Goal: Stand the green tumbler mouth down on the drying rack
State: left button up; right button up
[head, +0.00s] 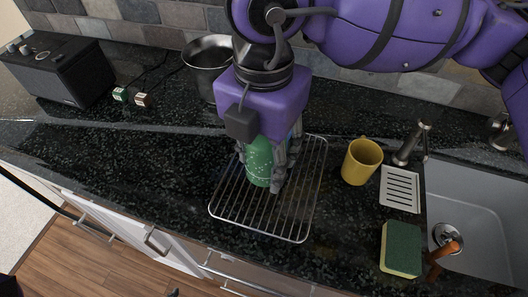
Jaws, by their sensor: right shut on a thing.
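The green tumbler (261,160) with pale specks is within the fingers of my right gripper (267,170), which is shut on it. The gripper points down over the drying rack (268,220), a wire rack on the dark counter. The tumbler looks upright over the rack's far part. The gripper hides its top, and I cannot tell whether its lower end touches the wires. My left gripper is not in view.
A yellow mug (361,162) stands right of the rack, beside a slotted white plate (400,189) and the sink (470,200). A sponge (401,249) lies at the front right. A metal pot (205,62) stands behind. The counter left of the rack is clear.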

jog(key=shift+f+b, duration=0.7)
jog(key=shift+f, duration=0.4)
jog(key=b, duration=0.3)
send_over(264, 196)
notch_tip(264, 196, down, 6)
jog(key=shift+r, duration=0.1)
jog(key=shift+f+b, duration=0.45)
jog(key=shift+f, duration=0.1)
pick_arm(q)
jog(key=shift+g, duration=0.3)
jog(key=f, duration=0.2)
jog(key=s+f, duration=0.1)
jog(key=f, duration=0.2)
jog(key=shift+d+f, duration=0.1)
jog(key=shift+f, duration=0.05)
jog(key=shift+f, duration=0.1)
pick_arm(e)
jog(key=shift+f, duration=0.25)
